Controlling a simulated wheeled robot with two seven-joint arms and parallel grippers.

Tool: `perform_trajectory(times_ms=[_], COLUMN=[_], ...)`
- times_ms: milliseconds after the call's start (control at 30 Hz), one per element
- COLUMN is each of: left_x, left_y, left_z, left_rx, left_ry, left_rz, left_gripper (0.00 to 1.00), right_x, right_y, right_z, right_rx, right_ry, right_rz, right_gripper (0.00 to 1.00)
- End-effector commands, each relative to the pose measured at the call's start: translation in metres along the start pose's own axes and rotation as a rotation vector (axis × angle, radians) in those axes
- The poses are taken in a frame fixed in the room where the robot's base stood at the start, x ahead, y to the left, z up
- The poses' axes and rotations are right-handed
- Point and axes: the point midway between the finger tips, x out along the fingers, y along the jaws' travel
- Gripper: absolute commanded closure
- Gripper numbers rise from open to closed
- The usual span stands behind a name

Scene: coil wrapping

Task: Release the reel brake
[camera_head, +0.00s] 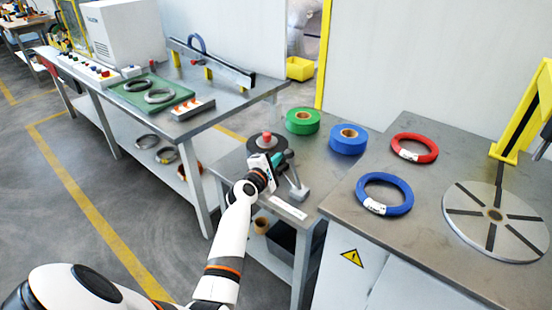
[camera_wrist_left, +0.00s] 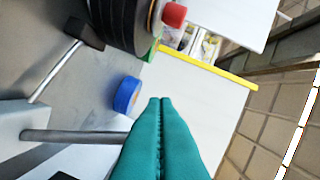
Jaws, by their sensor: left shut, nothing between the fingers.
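The dark reel (camera_head: 262,146) with a red knob (camera_head: 267,137) stands on the small grey table. My left gripper (camera_head: 278,158) is just in front of it, its teal fingers beside a grey stand (camera_head: 298,188) with a small arm on top. In the left wrist view the shut, empty fingertips (camera_wrist_left: 160,101) show at the bottom, the reel (camera_wrist_left: 120,20) with its red knob (camera_wrist_left: 174,14) at the top. A grey rod (camera_wrist_left: 75,136) reaches up to the fingers from the left; whether they touch is unclear. I cannot tell which part is the brake. My right gripper is not in view.
Green (camera_head: 303,120) and blue (camera_head: 348,138) tape rolls stand behind the reel. Red (camera_head: 414,147) and blue (camera_head: 384,193) coils and a slotted turntable (camera_head: 498,220) are on the right table. A workbench (camera_head: 215,112) is at left.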

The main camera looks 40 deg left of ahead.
Motion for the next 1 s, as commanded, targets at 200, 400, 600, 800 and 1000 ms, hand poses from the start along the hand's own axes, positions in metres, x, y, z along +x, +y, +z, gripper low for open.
perform_trajectory(times_ms=[200,400,600,800,1000], left_x=[0.000,-0.001,-0.002,-0.003,-0.005], left_y=[0.000,0.000,-0.001,-0.001,-0.001], left_z=[0.000,-0.003,-0.007,-0.012,-0.022], left_rx=[0.000,0.023,0.058,0.088,0.164], left_ry=[0.000,0.001,0.000,0.001,0.002], left_rz=[0.000,-0.004,-0.013,-0.020,-0.037], left_gripper=[1.00,1.00,1.00,1.00,1.00], right_x=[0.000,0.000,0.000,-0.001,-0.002], right_y=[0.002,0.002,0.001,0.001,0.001], right_z=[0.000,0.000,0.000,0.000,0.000], right_rx=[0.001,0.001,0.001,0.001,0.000], right_ry=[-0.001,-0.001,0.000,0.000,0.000], right_rz=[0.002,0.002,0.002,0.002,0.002], right_gripper=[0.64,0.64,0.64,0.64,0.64])
